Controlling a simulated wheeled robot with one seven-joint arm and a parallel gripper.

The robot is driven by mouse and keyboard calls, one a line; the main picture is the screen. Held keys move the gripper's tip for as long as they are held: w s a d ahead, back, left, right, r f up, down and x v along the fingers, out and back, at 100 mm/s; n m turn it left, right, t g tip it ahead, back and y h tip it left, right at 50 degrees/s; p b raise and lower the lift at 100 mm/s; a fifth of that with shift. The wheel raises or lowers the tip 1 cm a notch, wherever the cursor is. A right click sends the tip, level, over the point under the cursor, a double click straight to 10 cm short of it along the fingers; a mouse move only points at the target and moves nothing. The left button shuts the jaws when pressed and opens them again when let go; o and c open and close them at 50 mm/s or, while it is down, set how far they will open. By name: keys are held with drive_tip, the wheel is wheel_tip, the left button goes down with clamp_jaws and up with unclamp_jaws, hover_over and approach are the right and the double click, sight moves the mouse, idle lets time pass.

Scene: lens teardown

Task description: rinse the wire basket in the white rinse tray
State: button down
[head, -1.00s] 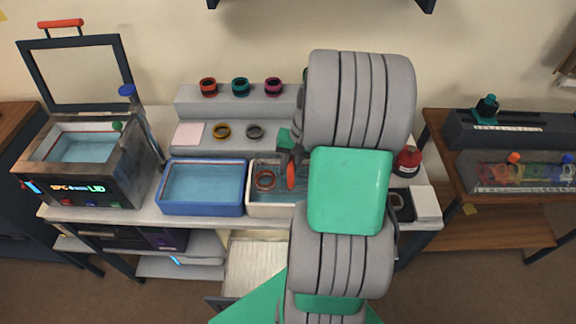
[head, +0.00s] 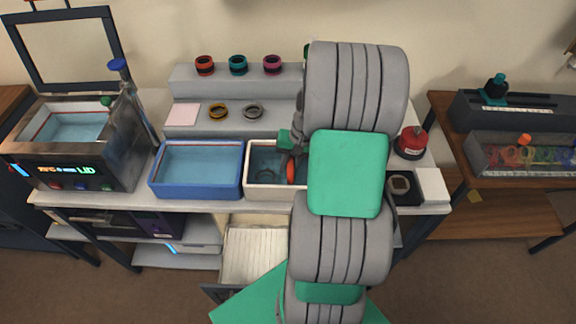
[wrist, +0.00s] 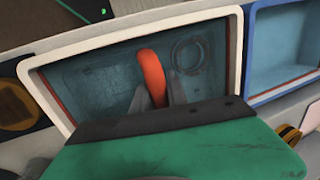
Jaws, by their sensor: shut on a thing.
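The white rinse tray (head: 277,193) stands on the bench to the right of a blue tray, and it fills much of the wrist view (wrist: 238,50). My gripper (wrist: 156,92) is shut on the orange-red handle of the wire basket (wrist: 150,68), over the tray. The handle also shows in the head view (head: 291,172). The basket's wire body is too dim to make out. A dark ring (wrist: 188,55) shows faintly beside the handle, seemingly under the water; it also shows in the head view (head: 265,176). My arm hides the tray's right part.
The blue water tray (head: 197,195) adjoins on the left, with an open-lidded cleaner (head: 70,165) beyond it. Lens rings (head: 237,65) stand on the grey step behind. A red bottle (head: 411,143) and a dark square tray (head: 401,198) are to the right.

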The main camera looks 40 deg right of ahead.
drive_tip(key=shift+r, duration=0.15)
drive_tip(key=shift+r+p, duration=0.5)
drive_tip(key=shift+p, duration=0.05)
drive_tip(key=shift+f+b, duration=0.35)
drive_tip(key=shift+f, duration=0.25)
drive_tip(key=shift+r, duration=0.1)
drive_tip(key=shift+r+p, duration=0.55)
drive_tip(key=shift+f, duration=0.1)
